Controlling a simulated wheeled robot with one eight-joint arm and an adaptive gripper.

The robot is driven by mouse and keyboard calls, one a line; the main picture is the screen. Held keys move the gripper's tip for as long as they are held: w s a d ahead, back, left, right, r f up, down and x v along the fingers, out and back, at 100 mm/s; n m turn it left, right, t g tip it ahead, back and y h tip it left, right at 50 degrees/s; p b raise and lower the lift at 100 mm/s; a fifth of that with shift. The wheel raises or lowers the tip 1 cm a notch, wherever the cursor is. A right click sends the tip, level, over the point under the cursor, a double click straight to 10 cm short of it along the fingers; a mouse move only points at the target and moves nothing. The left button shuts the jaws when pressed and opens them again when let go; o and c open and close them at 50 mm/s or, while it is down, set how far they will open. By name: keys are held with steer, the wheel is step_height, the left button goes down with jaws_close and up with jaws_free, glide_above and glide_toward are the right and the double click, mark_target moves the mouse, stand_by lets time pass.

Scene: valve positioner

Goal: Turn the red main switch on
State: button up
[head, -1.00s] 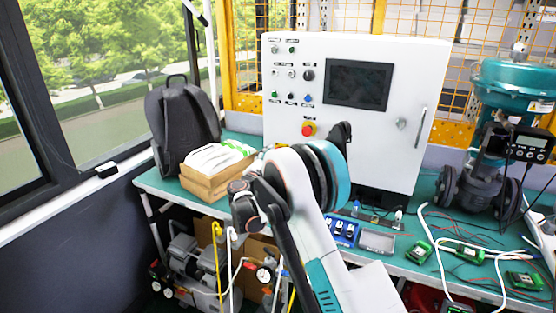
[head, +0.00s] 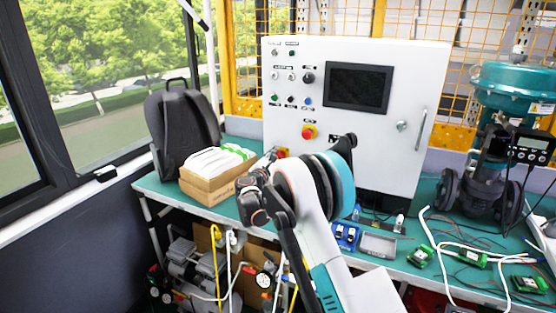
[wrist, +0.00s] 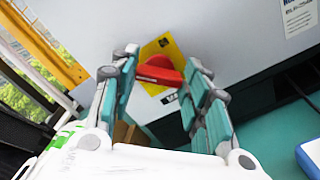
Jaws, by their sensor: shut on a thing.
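The red main switch (wrist: 158,74) sits on a yellow plate (wrist: 175,48) low on the white control cabinet. Its red handle lies roughly crosswise in the wrist view. My gripper (wrist: 162,62) is shut on the handle, with one teal-padded finger at each end of it. In the head view a small part of the switch (head: 283,153) shows at the cabinet's lower left, and my arm hides the rest. My gripper (head: 268,162) is only partly visible there.
The white cabinet (head: 385,145) also carries a red emergency stop button (head: 309,132) above the switch, small knobs and a dark screen (head: 357,86). Boards and cables lie on the bench at right.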

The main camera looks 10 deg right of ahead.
steer(key=shift+m, duration=0.4)
steer(key=m, duration=0.5)
steer(key=m+p, duration=0.1)
steer(key=m, duration=0.5)
steer(key=f+m+p, duration=0.1)
steer(key=m, duration=0.5)
stand_by(0.6)
steer(key=o, duration=1.1)
steer(key=shift+c, duration=0.2)
steer(key=v, duration=1.2)
